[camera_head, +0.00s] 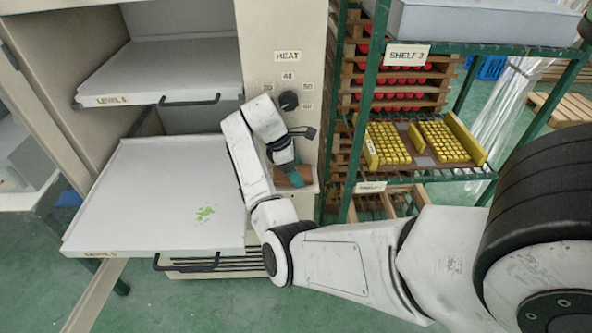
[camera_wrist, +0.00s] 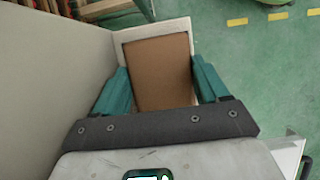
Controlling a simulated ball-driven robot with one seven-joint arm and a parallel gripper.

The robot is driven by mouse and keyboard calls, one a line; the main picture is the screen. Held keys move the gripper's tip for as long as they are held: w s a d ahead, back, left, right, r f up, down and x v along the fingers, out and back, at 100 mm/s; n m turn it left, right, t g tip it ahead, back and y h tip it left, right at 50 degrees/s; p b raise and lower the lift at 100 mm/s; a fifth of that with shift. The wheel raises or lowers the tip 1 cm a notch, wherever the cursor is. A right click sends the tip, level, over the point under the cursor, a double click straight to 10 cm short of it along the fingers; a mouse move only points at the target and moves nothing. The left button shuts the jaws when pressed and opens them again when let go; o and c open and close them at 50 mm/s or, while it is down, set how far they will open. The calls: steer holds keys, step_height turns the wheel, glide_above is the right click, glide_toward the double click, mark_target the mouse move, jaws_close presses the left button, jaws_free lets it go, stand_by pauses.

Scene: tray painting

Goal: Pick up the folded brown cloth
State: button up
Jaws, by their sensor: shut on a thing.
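The folded brown cloth (camera_wrist: 159,72) lies in a small white holder (camera_wrist: 182,24) in the wrist view, with my gripper's teal fingers on its left and right sides. My gripper (camera_wrist: 161,85) is shut on the cloth. In the head view, my gripper (camera_head: 288,178) is at the side of the oven cabinet, and a brown bit of the cloth (camera_head: 301,175) shows beside the fingers. The rest of the cloth is hidden there by my gripper and arm.
A pulled-out lower tray (camera_head: 140,200) with a green paint smear (camera_head: 204,214) is left of my arm. The upper tray (camera_head: 160,70) is above it. A heat dial (camera_head: 289,100) is just above my gripper. A green-framed shelf (camera_head: 369,110) with yellow items (camera_head: 388,143) stands close on the right.

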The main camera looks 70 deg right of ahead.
mark_target(302, 171)
steer(key=shift+r+p, duration=1.5)
steer(key=shift+p, duration=0.3)
steer(key=a+r+p, duration=0.1)
steer(key=p, duration=0.1)
steer(key=s+a+r+p, duration=0.1)
steer(key=r+p, duration=0.1)
steer(key=p, duration=0.1)
steer(key=shift+s+a+r+p, duration=0.15)
steer(key=shift+a+r+p, duration=0.05)
steer(key=shift+a+p, duration=0.15)
steer(key=s+a+r, duration=0.4)
steer(key=a+r, duration=0.2)
steer(key=a, duration=0.4)
steer(key=shift+s, duration=0.4)
